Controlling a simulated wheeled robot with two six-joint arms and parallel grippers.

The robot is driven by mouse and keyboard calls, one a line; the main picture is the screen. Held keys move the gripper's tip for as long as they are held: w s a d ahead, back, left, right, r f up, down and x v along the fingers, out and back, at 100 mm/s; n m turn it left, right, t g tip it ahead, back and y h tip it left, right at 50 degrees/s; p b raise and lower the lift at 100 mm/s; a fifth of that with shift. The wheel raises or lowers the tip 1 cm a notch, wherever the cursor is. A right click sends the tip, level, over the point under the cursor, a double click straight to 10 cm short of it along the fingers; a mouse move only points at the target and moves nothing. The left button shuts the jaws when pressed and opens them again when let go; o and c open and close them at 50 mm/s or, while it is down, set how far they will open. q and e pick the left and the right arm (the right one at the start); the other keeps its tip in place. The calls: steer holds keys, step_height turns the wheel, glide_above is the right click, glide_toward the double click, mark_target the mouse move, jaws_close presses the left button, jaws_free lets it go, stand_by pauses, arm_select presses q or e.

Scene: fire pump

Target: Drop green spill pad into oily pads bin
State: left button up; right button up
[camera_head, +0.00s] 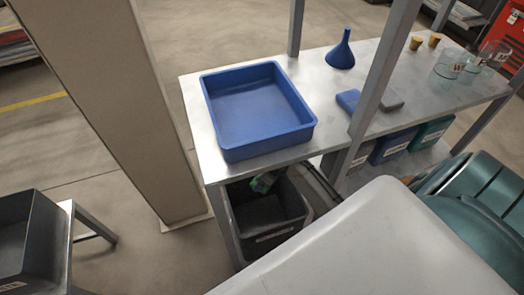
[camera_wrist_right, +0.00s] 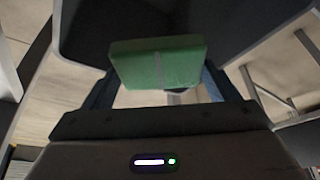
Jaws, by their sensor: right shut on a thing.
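The green spill pad (camera_head: 263,183) shows in the head view under the front edge of the bench, above the mouth of a dark open bin (camera_head: 290,213). The bin has a white label too small to read, so I cannot confirm it is the oily pads bin. In the right wrist view, the green pad (camera_wrist_right: 145,63) fills the space between the fingers of my right gripper (camera_wrist_right: 160,72), which is shut on it. A dark surface (camera_wrist_right: 82,32) lies beyond the pad, probably the bin. My left gripper is in neither view.
A metal bench (camera_head: 330,88) stands over the bin and carries a blue tray (camera_head: 263,147), a blue funnel (camera_head: 341,55) and glass jars. Labelled bins (camera_head: 392,148) sit on its lower shelf. A beige column (camera_head: 120,85) stands left, and another dark bin (camera_head: 40,245) at lower left.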

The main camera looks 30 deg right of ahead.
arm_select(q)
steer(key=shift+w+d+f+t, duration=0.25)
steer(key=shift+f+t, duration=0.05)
arm_select(e)
steer(key=shift+f, duration=0.25)
steer(key=o, duration=0.9)
steer(key=shift+r, duration=0.1)
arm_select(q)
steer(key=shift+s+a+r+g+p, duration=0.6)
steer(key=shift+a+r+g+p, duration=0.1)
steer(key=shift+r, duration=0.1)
arm_select(e)
steer(key=v, duration=0.7)
steer(key=shift+r, duration=0.15)
steer(key=shift+s, duration=0.1)
